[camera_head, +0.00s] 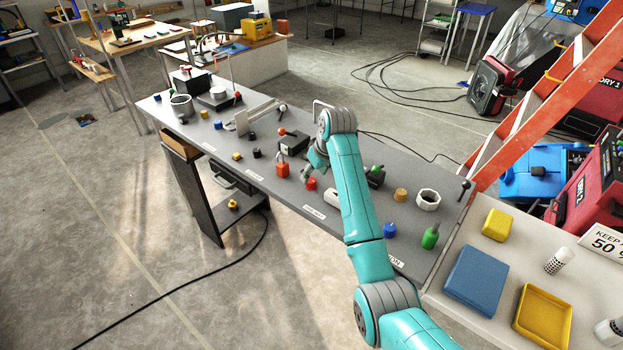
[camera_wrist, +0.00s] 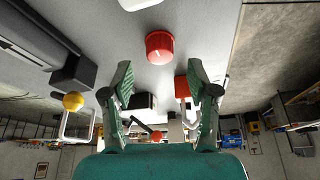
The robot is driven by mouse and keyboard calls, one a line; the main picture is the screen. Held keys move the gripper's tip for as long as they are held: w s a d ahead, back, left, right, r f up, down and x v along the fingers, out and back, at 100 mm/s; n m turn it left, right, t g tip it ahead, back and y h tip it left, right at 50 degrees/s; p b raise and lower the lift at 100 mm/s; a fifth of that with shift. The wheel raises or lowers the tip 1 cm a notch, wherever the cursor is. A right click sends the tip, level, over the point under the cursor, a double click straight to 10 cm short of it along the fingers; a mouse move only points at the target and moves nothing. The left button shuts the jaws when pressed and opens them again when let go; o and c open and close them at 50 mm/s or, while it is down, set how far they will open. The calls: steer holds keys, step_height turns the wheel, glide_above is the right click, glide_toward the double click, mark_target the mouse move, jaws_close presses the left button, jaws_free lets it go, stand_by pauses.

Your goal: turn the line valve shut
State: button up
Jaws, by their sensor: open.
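A red round knob (camera_head: 311,183) stands on the grey bench (camera_head: 225,150) near its middle. No label reads clearly enough to tell whether it is the line valve. In the wrist view the red knob (camera_wrist: 160,47) lies ahead of my gripper (camera_wrist: 159,70), roughly centred between the two fingers and apart from them. My gripper (camera_head: 312,165) is open and empty, pointing down over the bench.
A black block (camera_head: 294,142) with an orange knob stands close behind my gripper. A yellow ball (camera_wrist: 73,101) shows left of the fingers. An orange ladder (camera_head: 545,100) leans behind.

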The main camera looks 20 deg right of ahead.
mark_target(311, 180)
steer(key=shift+x, duration=2)
jaws_close()
